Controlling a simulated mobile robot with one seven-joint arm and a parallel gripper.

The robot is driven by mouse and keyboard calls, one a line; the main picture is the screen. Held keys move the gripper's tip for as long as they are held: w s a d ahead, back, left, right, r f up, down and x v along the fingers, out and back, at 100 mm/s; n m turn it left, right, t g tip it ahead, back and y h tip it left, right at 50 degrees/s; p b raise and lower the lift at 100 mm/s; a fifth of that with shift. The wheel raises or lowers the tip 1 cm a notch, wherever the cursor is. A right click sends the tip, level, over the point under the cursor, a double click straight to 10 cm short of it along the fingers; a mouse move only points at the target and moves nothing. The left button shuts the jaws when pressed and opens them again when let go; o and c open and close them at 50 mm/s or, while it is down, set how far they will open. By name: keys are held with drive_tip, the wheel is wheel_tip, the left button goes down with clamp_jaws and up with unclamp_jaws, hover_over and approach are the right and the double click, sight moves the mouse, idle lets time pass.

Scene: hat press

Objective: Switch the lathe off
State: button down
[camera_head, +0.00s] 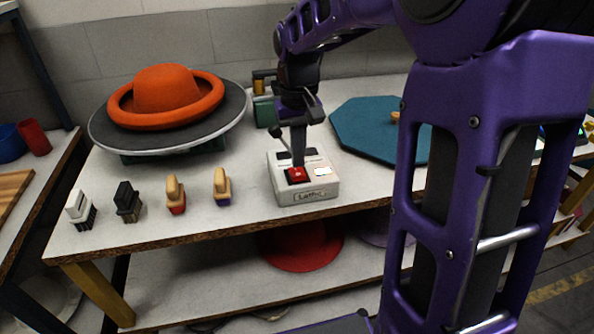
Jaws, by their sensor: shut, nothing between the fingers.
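The lathe's switch box (303,189) is a white box labelled "Lathe" on the front of the table. A red button (296,176) and a small white button or light (323,171) sit on its top. My gripper (298,163) is shut and empty, pointing down at the red button. Its tips are at or just above the button's back edge; I cannot tell whether they touch. The lathe (168,129) is a dark round plate with an orange hat (166,97) on it, at the left.
Several small brushes (174,195) stand along the table's front left. A teal octagonal board (370,128) lies right of the box, partly behind my arm. A green object (265,111) stands behind the box. A red round item (300,250) is on the lower shelf.

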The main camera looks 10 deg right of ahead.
sight(298, 174)
drive_tip(key=shift+f, duration=1.3)
idle(0.4)
wheel_tip(298, 174, up, 7)
drive_tip(key=p, duration=0.6)
idle(0.6)
